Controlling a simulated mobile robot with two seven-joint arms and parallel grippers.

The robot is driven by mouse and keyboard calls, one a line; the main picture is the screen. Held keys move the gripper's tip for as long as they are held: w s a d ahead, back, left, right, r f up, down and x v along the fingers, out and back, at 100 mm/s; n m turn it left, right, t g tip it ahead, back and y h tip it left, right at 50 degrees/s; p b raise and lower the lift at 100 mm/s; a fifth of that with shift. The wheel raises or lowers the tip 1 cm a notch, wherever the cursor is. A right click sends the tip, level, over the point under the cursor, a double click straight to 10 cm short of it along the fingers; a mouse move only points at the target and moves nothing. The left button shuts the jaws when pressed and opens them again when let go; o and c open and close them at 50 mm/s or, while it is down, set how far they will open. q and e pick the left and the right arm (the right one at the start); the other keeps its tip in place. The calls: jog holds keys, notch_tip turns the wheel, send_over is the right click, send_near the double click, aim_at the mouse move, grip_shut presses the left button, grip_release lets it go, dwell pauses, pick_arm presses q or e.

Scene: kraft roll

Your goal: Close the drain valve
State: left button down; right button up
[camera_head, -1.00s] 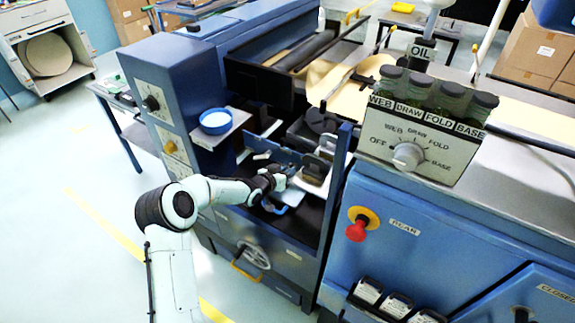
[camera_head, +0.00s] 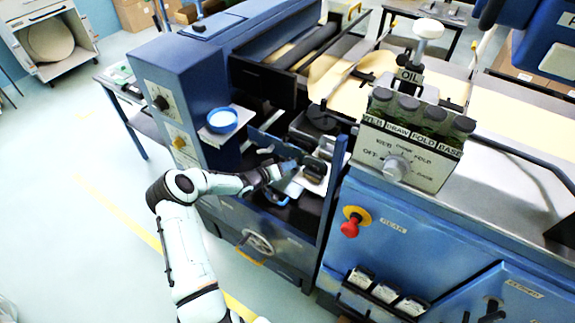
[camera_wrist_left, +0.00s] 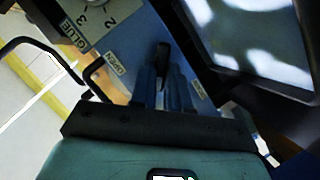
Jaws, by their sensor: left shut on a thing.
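In the left wrist view a dark lever (camera_wrist_left: 163,58), which I take for the drain valve's handle, stands out from a blue panel. A label reading OPEN (camera_wrist_left: 115,63) is to its left, and a smaller label (camera_wrist_left: 199,88), too small to read surely, is to its right. My left gripper (camera_wrist_left: 162,88) has its blue fingers on either side of the lever, shut on it. In the head view my left gripper (camera_head: 282,171) reaches into the machine's open bay, and the lever is hidden there. My right gripper is not in view.
A tray with pale liquid (camera_wrist_left: 255,40) is close on the right in the wrist view. A GLUE dial (camera_wrist_left: 92,16) is at upper left. A blue bowl (camera_head: 222,120) stands on a ledge by the bay. A red button (camera_head: 350,228) sits right of the bay. Open floor lies left.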

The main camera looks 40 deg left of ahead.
pick_arm(q)
jog(key=shift+w+r, duration=0.1)
jog(key=shift+r, duration=0.05)
jog(key=c, duration=1.1)
grip_release()
jog(key=b+v, duration=0.2)
jog(key=v, duration=1.1)
jog(key=shift+s+b, duration=0.3)
jog(key=shift+b, duration=0.1)
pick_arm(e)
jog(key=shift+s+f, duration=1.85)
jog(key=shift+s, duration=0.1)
